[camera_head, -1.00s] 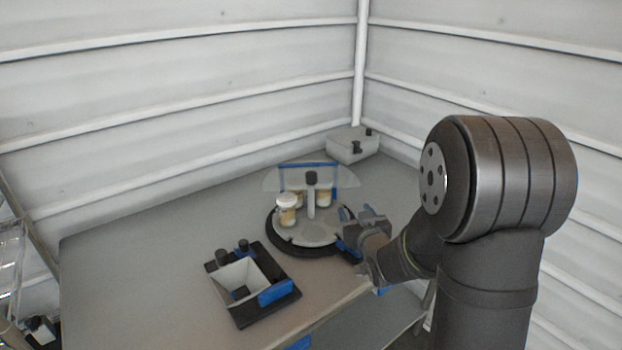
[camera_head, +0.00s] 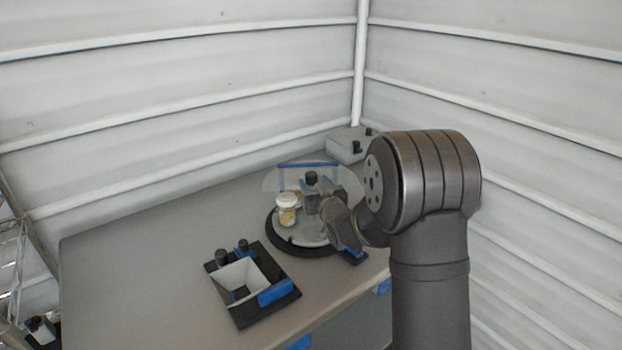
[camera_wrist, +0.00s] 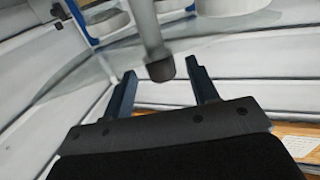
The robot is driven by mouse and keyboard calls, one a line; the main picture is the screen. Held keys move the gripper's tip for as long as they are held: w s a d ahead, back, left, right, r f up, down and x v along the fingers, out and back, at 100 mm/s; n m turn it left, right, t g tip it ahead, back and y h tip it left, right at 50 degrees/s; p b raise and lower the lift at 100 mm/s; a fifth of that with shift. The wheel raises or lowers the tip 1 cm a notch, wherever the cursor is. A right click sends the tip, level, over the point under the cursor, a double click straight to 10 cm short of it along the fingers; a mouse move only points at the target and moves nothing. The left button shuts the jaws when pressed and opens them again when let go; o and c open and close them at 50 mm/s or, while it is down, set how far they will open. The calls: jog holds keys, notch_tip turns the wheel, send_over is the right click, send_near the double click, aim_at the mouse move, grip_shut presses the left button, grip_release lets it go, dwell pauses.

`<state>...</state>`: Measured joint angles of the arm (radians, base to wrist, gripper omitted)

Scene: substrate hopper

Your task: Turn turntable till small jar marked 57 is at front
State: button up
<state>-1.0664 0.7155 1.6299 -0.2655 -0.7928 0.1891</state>
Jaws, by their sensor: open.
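The turntable (camera_head: 291,242), a grey disc on a black base, stands on the table with a black-knobbed centre post (camera_head: 311,178). A white-lidded jar (camera_head: 287,211) with tan contents stands at its left side. In the wrist view, white jars (camera_wrist: 108,24) show at the top edge, partly cut off. No number is readable on any jar. My gripper (camera_wrist: 160,68) is open, with the post's dark knob (camera_wrist: 161,71) appearing between its fingertips; contact cannot be told. In the head view my wrist covers the turntable's right side and other jars.
A black-based hopper (camera_head: 222,288) with a white funnel and blue part stands front left of the turntable. A clear curved shield with a blue frame (camera_head: 307,165) stands behind it. A grey box (camera_head: 345,150) is at the back. The table's left side is clear.

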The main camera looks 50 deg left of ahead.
jog(key=shift+x, duration=1.9)
jog(key=shift+c, duration=0.4)
grip_shut()
